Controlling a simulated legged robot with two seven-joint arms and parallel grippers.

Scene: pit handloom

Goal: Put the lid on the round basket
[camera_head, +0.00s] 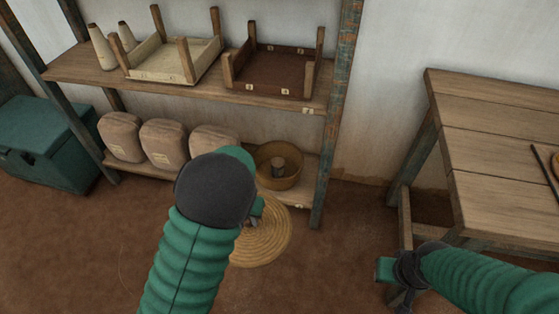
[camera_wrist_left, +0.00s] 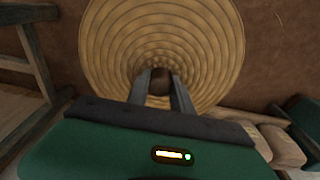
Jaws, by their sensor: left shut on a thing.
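The lid (camera_head: 264,238) is a round, coiled straw disc, seen below and right of my left wrist in the head view. In the left wrist view the lid (camera_wrist_left: 110,45) fills the upper middle. My left gripper (camera_wrist_left: 160,90) is shut on its dark central knob (camera_wrist_left: 161,76). In the head view my left forearm and wrist hide part of the lid and most of the gripper. The round basket (camera_head: 297,178) is brown and open-topped, on the lower shelf, with a grey cylindrical thing inside. My right gripper (camera_head: 385,270) is at lower right, away from both; its jaws are unclear.
Several brown wrapped bundles (camera_head: 120,137) stand left of the basket on the lower shelf (camera_head: 307,190). The upper shelf (camera_head: 75,68) and a blue-green post (camera_head: 334,110) bound the space around the basket. A wooden table (camera_head: 490,130) stands right, a green chest (camera_head: 45,140) left.

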